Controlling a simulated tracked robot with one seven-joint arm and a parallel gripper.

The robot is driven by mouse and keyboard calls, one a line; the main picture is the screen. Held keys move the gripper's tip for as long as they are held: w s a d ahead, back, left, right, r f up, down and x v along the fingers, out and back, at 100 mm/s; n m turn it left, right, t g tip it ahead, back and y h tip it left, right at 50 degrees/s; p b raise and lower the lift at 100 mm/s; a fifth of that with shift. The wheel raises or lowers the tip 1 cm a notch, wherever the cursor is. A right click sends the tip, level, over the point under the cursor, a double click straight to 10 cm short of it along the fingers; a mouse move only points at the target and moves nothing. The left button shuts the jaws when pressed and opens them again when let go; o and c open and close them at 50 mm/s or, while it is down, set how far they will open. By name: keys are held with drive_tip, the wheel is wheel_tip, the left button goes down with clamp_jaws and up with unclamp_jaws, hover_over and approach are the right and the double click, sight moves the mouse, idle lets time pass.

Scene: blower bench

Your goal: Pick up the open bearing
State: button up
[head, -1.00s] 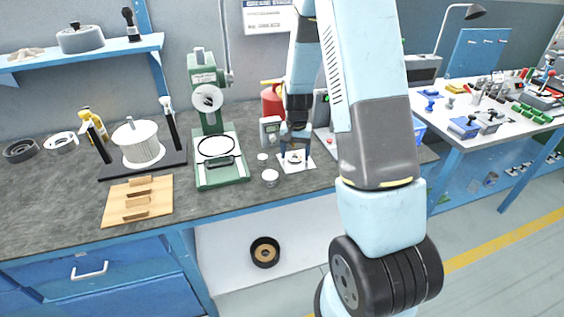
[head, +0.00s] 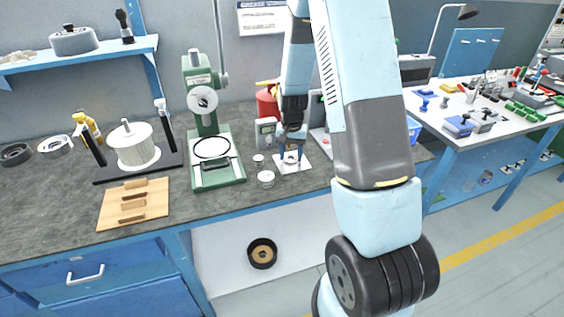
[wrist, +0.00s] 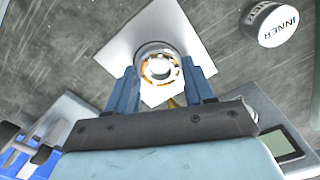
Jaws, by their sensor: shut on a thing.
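The open bearing (wrist: 160,67) is a small metal ring with orange-brown parts showing between its rings. In the wrist view it lies between the two blue fingers of my gripper (wrist: 164,88), over a white square sheet (wrist: 120,46). My gripper is shut on the bearing. In the head view my gripper (head: 291,157) points down at the white sheet (head: 298,166) on the bench, and its fingers partly hide the bearing. I cannot tell whether the bearing is clear of the sheet.
A white can marked INNER (wrist: 270,24) stands close by; small white cans (head: 266,179) show left of the sheet. A green press (head: 213,150) stands farther left. A grey device (head: 266,132) and a red container (head: 268,104) stand behind. Bare bench lies in front.

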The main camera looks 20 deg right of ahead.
drive_tip(key=shift+r, duration=0.1)
drive_tip(key=shift+r, duration=1.8)
clamp_jaws()
drive_tip(key=shift+r, duration=2.15)
